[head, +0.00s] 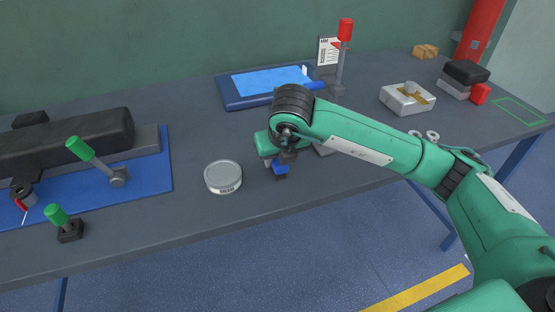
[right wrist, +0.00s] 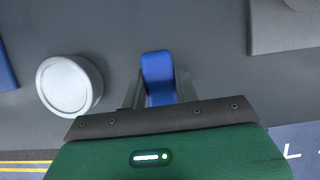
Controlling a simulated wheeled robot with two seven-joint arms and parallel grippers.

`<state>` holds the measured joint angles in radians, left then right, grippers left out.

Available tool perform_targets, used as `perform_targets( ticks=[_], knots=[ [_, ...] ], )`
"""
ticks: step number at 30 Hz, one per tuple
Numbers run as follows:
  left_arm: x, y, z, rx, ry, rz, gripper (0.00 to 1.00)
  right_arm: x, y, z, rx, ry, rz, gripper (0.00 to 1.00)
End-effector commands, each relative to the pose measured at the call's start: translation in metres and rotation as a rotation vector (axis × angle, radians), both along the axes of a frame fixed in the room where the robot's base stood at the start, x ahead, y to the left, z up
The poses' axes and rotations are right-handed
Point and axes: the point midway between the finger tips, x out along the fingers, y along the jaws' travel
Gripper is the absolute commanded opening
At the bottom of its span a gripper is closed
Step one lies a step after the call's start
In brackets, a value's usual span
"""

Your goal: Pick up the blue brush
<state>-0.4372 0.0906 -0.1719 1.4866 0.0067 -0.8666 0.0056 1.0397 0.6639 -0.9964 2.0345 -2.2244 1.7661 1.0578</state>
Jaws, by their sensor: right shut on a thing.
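The blue brush (head: 280,169) shows as a small blue piece under my right gripper in the head view, near the front of the grey table. In the right wrist view the blue brush (right wrist: 158,75) sits between the two fingers. My right gripper (head: 279,174) points down and is shut on it; the gripper (right wrist: 158,92) also shows at the bottom of the wrist view. Part of the brush is hidden by the gripper, and I cannot tell whether it touches the table. My left gripper is not in view.
A round grey tin (head: 223,177) stands just left of my right gripper. A blue mat (head: 150,181) with a dark clamped part lies at the left. A blue tray (head: 240,101) lies behind. A white package (head: 407,98) and several small items are at the right.

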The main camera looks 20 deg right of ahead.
Motion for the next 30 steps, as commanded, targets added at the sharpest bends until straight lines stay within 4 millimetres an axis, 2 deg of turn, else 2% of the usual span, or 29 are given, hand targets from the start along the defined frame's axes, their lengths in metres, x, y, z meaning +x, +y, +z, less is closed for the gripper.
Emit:
perform_targets(
  ticks=[5, 8, 11, 21, 25, 30],
  knots=[
    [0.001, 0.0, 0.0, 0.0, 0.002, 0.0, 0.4, 0.001, 0.0, 0.012, 0.002, -0.003, 0.0, 0.07],
    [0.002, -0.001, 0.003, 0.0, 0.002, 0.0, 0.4, 0.001, 0.0, 0.027, 0.002, -0.005, 0.001, 0.07],
    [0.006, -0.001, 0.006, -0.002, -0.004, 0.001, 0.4, 0.001, 0.001, 0.049, 0.002, -0.006, 0.001, 0.07],
    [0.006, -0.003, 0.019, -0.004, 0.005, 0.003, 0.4, 0.001, 0.0, 0.15, 0.002, -0.006, -0.001, 0.07],
    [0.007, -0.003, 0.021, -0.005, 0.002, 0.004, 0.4, 0.0, 0.0, 0.174, 0.001, -0.004, -0.001, 0.07],
    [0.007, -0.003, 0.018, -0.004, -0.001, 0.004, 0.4, 0.0, 0.0, 0.192, 0.0, -0.002, 0.0, 0.07]
  ],
)
